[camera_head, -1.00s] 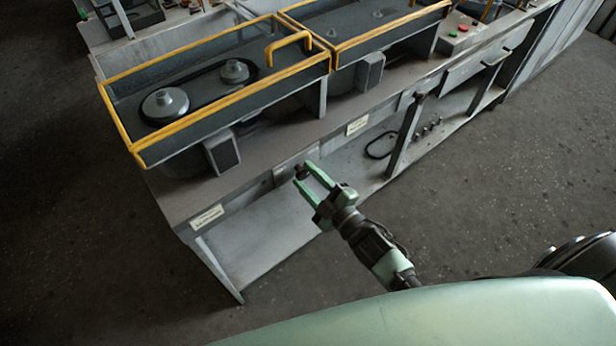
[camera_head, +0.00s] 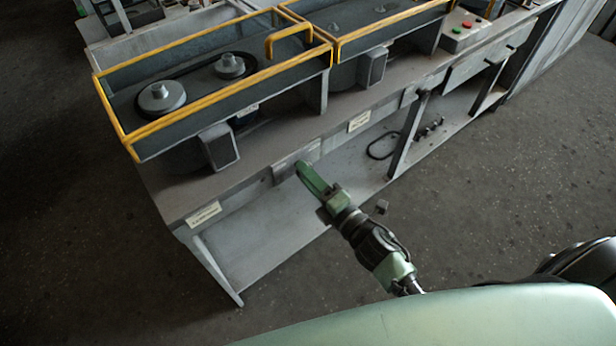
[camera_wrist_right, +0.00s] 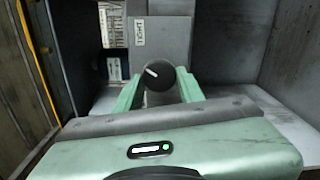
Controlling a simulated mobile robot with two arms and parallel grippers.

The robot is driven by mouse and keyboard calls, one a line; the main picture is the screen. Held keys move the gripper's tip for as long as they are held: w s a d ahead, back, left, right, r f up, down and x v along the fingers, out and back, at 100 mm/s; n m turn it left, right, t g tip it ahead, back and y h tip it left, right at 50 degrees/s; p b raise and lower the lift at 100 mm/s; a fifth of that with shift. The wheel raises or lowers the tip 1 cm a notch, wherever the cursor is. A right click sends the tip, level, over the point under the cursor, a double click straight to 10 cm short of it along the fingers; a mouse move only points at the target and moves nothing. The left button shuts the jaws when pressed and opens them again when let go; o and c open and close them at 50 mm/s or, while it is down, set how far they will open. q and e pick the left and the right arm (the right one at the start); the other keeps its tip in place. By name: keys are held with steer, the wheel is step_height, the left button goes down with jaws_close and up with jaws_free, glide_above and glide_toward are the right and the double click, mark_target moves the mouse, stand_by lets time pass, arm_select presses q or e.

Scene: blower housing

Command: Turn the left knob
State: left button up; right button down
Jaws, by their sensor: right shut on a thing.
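The left knob (camera_wrist_right: 157,76) is round and black with a white pointer line. It sits on a grey panel (camera_wrist_right: 165,38) with a small white label above it in the right wrist view. My right gripper (camera_wrist_right: 158,82) has one finger on each side of the knob and is shut on it. In the head view my right gripper (camera_head: 300,168) is at the front edge of the bench, its fingers seen nearly edge-on, and the knob is hidden there. My left gripper is not in view.
The grey bench (camera_head: 190,190) carries yellow-railed housings (camera_head: 230,95) with pulleys above the gripper. An open lower shelf (camera_head: 265,240) lies beneath, with a dark loop (camera_head: 381,147) further right. A control box with buttons (camera_head: 463,30) stands at upper right. The floor in front is clear.

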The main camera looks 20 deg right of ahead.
steer(key=shift+f+n, duration=0.1)
steer(key=shift+n, duration=0.5)
steer(key=c, duration=0.9)
jaws_free()
steer(key=b+v, duration=0.2)
steer(key=v, duration=0.6)
